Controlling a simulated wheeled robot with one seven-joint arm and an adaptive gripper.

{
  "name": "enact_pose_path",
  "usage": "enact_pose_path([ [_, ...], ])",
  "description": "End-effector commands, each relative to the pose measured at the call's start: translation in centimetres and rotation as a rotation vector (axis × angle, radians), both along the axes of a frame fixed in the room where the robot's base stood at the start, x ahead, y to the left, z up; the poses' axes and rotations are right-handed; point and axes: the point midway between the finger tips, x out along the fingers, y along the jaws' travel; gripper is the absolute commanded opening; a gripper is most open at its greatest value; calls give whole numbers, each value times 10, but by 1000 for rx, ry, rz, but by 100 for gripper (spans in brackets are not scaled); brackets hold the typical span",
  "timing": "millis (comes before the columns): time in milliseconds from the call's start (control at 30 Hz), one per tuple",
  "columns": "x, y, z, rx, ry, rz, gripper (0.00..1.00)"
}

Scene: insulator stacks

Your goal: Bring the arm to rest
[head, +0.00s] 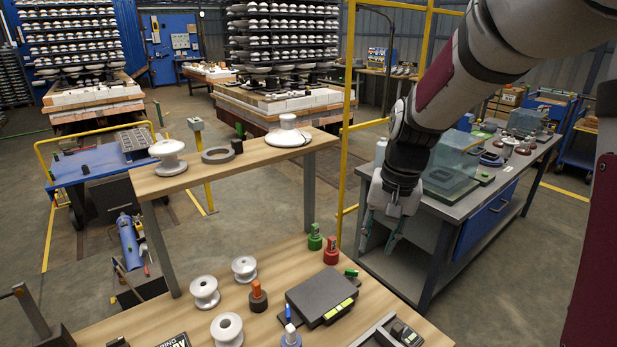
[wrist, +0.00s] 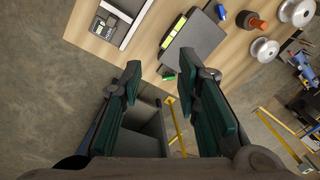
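My gripper (head: 378,232) hangs from my arm at the right of the head view, pointing down beside the right end of the wooden bench (head: 404,317). In the wrist view my gripper (wrist: 163,90) shows its two green-padded fingers spread apart with nothing between them. It is open and empty. Between and beyond the fingers I see floor, part of a grey bench and the edge of the wooden bench. The fingers appear clear of the bench and its objects.
A raised shelf (head: 236,165) stands behind. A yellow post (head: 347,120) and a grey workbench (head: 455,200) with a clear case are close to my gripper.

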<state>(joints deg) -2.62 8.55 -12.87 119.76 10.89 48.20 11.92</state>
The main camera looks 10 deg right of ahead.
Motion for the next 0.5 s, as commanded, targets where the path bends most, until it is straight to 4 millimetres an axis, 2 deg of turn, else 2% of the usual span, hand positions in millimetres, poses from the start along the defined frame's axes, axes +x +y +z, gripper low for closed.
enact_pose_path([
  [167, -17, 7, 23, -1, -43, 46, 30],
  [300, -49, 17, 54, -15, -111, 129, 30],
  [500, -102, 29, 88, -64, -213, 258, 30],
])
